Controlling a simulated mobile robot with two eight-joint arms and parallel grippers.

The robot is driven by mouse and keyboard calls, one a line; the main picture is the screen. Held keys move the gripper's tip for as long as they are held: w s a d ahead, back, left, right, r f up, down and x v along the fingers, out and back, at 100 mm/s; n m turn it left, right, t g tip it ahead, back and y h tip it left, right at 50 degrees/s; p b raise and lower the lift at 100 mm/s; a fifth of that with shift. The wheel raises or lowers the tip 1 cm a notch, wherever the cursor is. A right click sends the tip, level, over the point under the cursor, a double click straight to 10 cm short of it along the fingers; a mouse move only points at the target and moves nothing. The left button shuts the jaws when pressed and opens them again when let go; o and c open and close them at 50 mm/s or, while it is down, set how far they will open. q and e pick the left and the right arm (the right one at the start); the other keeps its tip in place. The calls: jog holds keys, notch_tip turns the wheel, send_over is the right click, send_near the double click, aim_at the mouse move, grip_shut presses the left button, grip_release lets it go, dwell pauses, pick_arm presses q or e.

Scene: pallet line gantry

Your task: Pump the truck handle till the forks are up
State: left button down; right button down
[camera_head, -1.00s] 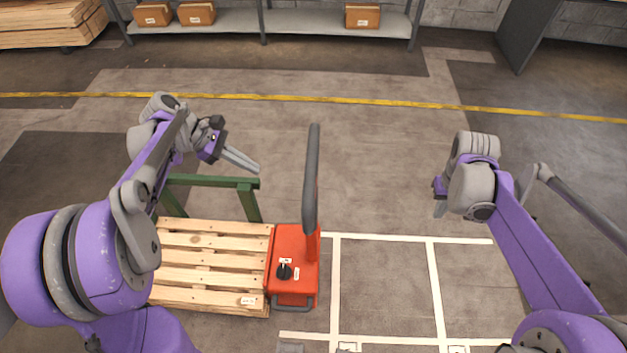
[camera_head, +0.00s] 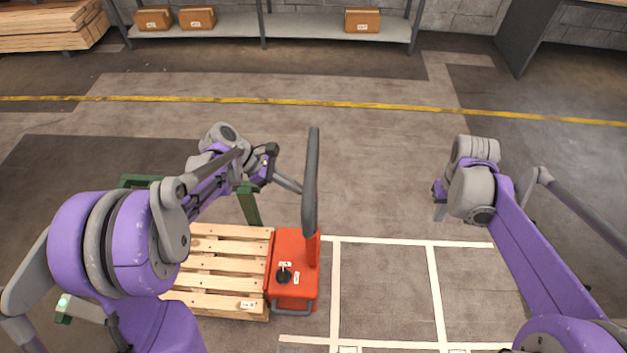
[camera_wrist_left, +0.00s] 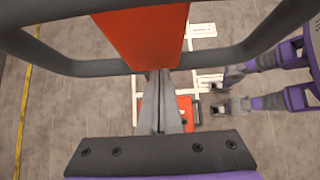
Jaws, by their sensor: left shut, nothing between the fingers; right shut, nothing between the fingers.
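The red pallet truck (camera_head: 309,288) stands at the right end of the wooden pallet (camera_head: 212,300), with a black knob on its top. Its dark grey handle loop (camera_head: 311,180) stands upright and is seen edge-on; in the left wrist view the loop (camera_wrist_left: 75,68) spans the picture, with a red shaft (camera_wrist_left: 145,35) in it. My left gripper (camera_head: 299,189) is shut and empty, its tips close beside the handle; the wrist view shows its fingers (camera_wrist_left: 163,76) at the loop's bar, contact unclear. My right gripper (camera_head: 439,208) is shut and empty, well right of the truck. The forks are hidden.
A green stand (camera_head: 249,205) is behind the pallet, under my left arm. White floor lines (camera_head: 380,238) mark bays right of the truck. A yellow line (camera_head: 380,103) crosses the floor behind. A shelf (camera_head: 290,27) with boxes is at the back.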

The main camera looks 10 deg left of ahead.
pick_arm(q)
jog(key=shift+d, duration=0.2)
jog(key=d, duration=0.3)
jog(key=shift+w+d+y, duration=0.1)
jog(key=shift+y, duration=0.3)
pick_arm(e)
jog(key=c, duration=0.6)
grip_release()
